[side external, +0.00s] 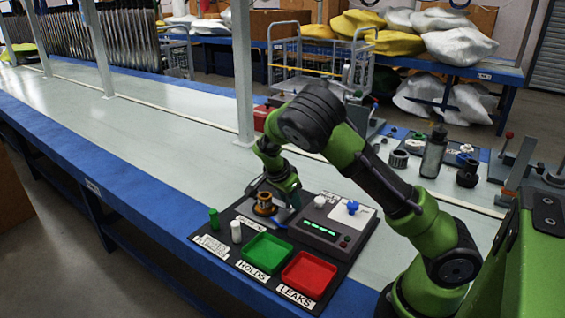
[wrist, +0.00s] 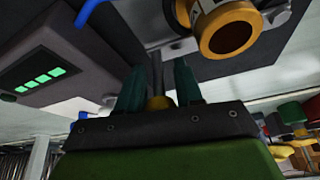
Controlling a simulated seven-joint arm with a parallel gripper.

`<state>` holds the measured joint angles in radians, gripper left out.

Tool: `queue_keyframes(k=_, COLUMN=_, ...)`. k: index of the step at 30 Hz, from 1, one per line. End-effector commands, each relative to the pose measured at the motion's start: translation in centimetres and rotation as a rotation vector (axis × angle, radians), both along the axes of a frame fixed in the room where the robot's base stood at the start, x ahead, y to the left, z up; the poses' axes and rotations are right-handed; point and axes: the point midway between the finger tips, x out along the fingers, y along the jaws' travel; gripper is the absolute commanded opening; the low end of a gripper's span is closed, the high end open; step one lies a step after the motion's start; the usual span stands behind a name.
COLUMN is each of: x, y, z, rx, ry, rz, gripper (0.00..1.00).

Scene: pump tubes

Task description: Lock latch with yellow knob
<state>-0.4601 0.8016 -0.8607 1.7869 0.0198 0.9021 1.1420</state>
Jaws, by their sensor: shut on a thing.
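The yellow knob (wrist: 160,103) is low between the two dark green fingers of my gripper (wrist: 159,75) in the wrist view. The fingers are shut on it. A grey rod (wrist: 158,68), apparently the latch's handle, runs up from the knob between the fingers. An orange-brown ring-shaped part (wrist: 230,32) is up and to the right of the fingers, apart from them. In the side view my gripper (side external: 289,196) is low over the fixture, just right of this orange-brown part (side external: 265,204). The knob and latch cannot be made out there.
A grey tester (side external: 325,230) with green lights stands close to my gripper's right. A green tray (side external: 268,253) and red tray (side external: 309,274) are in front. A green cylinder (side external: 214,219) and a white cylinder (side external: 236,231) stand left. The bench farther left is clear.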

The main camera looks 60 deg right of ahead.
Motion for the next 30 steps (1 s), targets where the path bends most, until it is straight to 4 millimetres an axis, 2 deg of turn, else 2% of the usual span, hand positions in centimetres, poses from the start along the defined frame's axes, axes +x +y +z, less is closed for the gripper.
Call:
queue_keyframes(k=6, x=0.1, y=0.6, z=-0.1, rx=0.010, ry=0.000, rz=0.001, gripper=0.00)
queue_keyframes(k=7, x=0.1, y=0.6, z=-0.1, rx=0.010, ry=0.000, rz=0.001, gripper=0.38)
queue_keyframes(k=10, x=0.1, y=0.6, z=-0.1, rx=0.010, ry=0.001, rz=0.002, gripper=0.52)
queue_keyframes(k=20, x=0.1, y=0.6, z=0.3, rx=0.007, ry=0.000, rz=0.003, gripper=0.52)
queue_keyframes(k=25, x=0.4, y=1.5, z=2.5, rx=0.007, ry=-0.003, rz=0.006, gripper=0.52)
queue_keyframes(k=30, x=0.7, y=3.0, z=6.3, rx=0.008, ry=-0.006, rz=0.006, gripper=0.52)
